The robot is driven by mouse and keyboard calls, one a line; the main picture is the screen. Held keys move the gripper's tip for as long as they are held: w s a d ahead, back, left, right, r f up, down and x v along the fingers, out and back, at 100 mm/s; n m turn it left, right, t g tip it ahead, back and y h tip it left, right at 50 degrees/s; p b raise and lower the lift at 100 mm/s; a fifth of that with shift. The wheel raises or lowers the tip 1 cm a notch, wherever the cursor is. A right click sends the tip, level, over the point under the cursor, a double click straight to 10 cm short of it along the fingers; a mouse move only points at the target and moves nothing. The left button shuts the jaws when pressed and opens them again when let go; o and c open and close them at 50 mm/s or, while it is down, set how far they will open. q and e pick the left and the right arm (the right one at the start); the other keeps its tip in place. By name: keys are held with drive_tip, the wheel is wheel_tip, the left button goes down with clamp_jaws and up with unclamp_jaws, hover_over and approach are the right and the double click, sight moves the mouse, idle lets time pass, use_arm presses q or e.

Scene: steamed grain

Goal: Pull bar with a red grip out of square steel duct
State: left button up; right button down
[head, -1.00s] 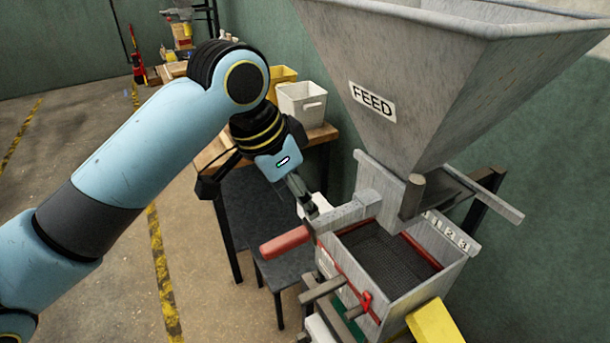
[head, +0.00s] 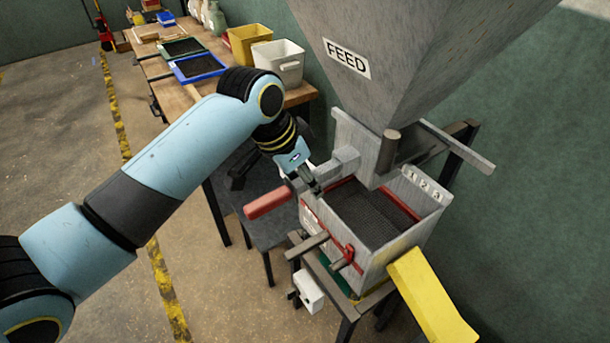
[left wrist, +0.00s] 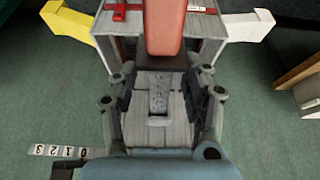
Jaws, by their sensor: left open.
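The red grip (head: 267,203) sticks out to the left of the feeder, below the hopper. Its grey bar (head: 346,160) runs right from it toward the grey steel plates under the hopper. I cannot clearly make out the square duct's opening. My left gripper (head: 315,186) is at the bar just beside the red grip. In the left wrist view the red grip (left wrist: 165,28) is at top centre, and the grey bar (left wrist: 158,98) lies between the spread fingers of my left gripper (left wrist: 160,88). My right gripper is not in view.
The grey hopper (head: 415,60) marked FEED stands above a mesh-floored box (head: 370,262). A yellow chute (head: 430,295) slopes down from the box's right. A wooden bench (head: 160,68) with trays and bins is behind my left arm.

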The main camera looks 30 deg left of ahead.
sight(257, 204)
use_arm(q)
clamp_jaws()
idle(0.3)
idle(0.4)
drive_tip(key=shift+s+a, duration=0.65)
drive_tip(key=shift+s, duration=0.9)
drive_tip(key=shift+s+a, duration=0.6)
drive_tip(key=shift+s, duration=0.9)
drive_tip(key=shift+s+a, duration=0.65)
drive_tip(key=shift+s, duration=0.9)
drive_tip(key=shift+s+a, duration=0.25)
drive_tip(key=shift+s, duration=0.35)
drive_tip(key=shift+s+a, duration=0.3)
drive_tip(key=shift+s, duration=0.35)
drive_tip(key=shift+s+a, duration=0.25)
drive_tip(key=shift+s, duration=0.35)
